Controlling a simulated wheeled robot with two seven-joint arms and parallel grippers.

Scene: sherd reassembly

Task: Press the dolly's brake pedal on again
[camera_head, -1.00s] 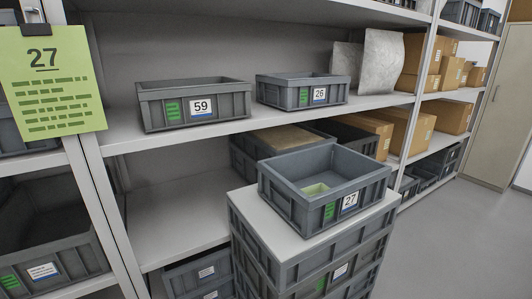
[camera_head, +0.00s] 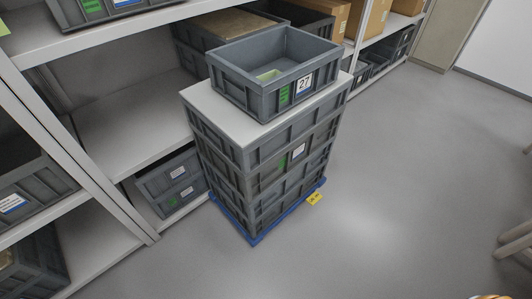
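The blue dolly (camera_head: 254,240) stands on the floor under a stack of grey crates (camera_head: 255,172). A small yellow piece with dark marks, which looks like the brake pedal (camera_head: 315,198), sticks out at the dolly's right side near the floor. I cannot tell from here whether it is up or down. Crate 27 (camera_head: 303,93), open on top, sits on the stack's pale lid (camera_head: 222,112) with something light green inside. Neither of my grippers is clearly in view.
Shelving (camera_head: 130,130) with grey bins stands left of and behind the stack. The grey floor (camera_head: 400,180) to the right is open. Partly cut-off brownish shapes (camera_head: 515,240) show at the right edge.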

